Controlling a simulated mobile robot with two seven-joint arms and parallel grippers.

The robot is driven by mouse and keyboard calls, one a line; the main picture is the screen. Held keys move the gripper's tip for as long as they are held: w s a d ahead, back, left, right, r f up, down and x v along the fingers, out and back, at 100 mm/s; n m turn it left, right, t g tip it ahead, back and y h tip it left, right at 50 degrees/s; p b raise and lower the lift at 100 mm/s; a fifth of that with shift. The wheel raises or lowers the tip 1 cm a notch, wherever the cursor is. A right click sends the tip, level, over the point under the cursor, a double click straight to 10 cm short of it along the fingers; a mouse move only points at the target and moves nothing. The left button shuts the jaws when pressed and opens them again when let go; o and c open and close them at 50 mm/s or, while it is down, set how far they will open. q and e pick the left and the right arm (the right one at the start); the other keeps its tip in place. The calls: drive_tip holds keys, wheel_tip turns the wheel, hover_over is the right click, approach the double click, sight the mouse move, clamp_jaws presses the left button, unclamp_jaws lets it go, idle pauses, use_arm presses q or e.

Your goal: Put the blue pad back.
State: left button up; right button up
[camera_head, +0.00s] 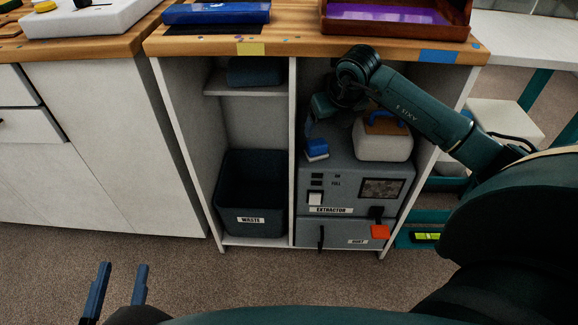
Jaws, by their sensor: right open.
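A small blue pad (316,147) with a white lower layer is at the front left of the grey extractor's top, inside the cabinet. My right gripper (313,128) reaches into the cabinet and points down just above the pad. Its jaws are open, but the fingers are dark and small, so I cannot tell whether they touch or straddle the pad. Whether the pad rests fully on the extractor is also unclear. My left gripper (118,278) is open and empty, low at the left above the carpet.
The extractor (341,177) fills the right bay, with a white blue-handled container (384,142) on top. A waste bin (252,188) stands in the left bay. A central divider (293,160) separates the bays. The wooden counter (300,45) lies above; carpet in front is clear.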

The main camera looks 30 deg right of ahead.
drive_tip(key=s+a+f+n+g+y, duration=0.15)
drive_tip(key=s+a+y, duration=0.45)
drive_tip(key=a, duration=0.6)
drive_tip(key=s+a+f+n+g+y, duration=0.1)
drive_tip(key=s+a+f+y, duration=0.35)
drive_tip(key=a, duration=0.75)
drive_tip(key=s+a+r+m+t+y, duration=0.3)
drive_tip(key=s+r+m+t+y, duration=0.15)
drive_tip(key=r+m, duration=0.2)
drive_tip(key=s+a+r+m+t+y, duration=0.35)
drive_tip(key=r+m+t, duration=0.25)
drive_tip(key=m, duration=0.2)
drive_tip(key=d+f+m+t+h, duration=0.1)
drive_tip(key=m+h, duration=0.2)
drive_tip(key=m, duration=0.2)
drive_tip(key=d+f+m+t+h, duration=0.1)
drive_tip(key=m+t+h, duration=0.1)
drive_tip(key=m, duration=0.3)
drive_tip(key=d+f+m+t+h, duration=0.1)
drive_tip(key=d+m+t+h, duration=0.1)
drive_tip(key=m+h, duration=0.2)
drive_tip(key=shift+f+m, duration=0.1)
drive_tip(key=shift+m, duration=0.4)
drive_tip(key=shift+s, duration=0.15)
